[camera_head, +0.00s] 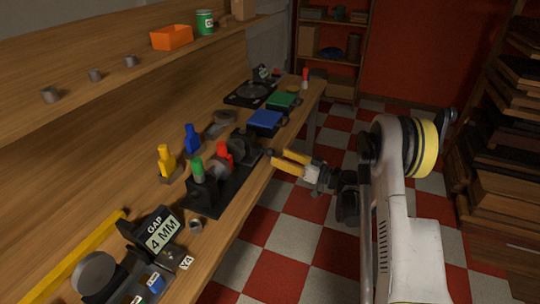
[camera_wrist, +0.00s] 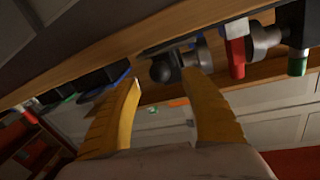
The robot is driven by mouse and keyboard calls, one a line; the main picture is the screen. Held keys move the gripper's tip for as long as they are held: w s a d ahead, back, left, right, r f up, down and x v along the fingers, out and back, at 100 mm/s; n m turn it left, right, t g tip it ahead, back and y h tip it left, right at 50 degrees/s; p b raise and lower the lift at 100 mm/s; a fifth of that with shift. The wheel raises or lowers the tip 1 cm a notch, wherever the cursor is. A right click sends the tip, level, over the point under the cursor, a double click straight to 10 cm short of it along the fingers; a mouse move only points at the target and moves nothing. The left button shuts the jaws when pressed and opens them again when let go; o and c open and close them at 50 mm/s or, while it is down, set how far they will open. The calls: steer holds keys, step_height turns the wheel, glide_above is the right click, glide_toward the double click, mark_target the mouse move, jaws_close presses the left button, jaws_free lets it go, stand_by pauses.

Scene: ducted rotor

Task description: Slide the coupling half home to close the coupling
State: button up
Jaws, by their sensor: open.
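A black base (camera_head: 228,184) on the bench carries dark and grey round parts on a line, with a red upright part (camera_head: 223,153) and a green-topped part (camera_head: 197,168). I cannot tell for sure which round part is the coupling half. My gripper (camera_head: 278,160) is open and empty, its yellow fingers pointing at the bench's front edge near the base's far end. In the wrist view, a dark rounded end (camera_wrist: 165,69) shows just beyond and between the fingertips (camera_wrist: 162,78), with a grey round part (camera_wrist: 201,53) beside it. Contact with the fingers does not show.
A "GAP 4 MM" sign (camera_head: 161,232) and a small grey cylinder (camera_head: 196,225) are at the near end. Yellow (camera_head: 166,162) and blue (camera_head: 192,139) upright parts stand behind the base. Blue (camera_head: 265,121) and green (camera_head: 283,101) boxes lie farther along. The floor beside the bench is clear.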

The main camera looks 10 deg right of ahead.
mark_target(270, 152)
steer(key=b+x, duration=0.1)
steer(key=x, duration=0.4)
steer(key=shift+c, duration=0.6)
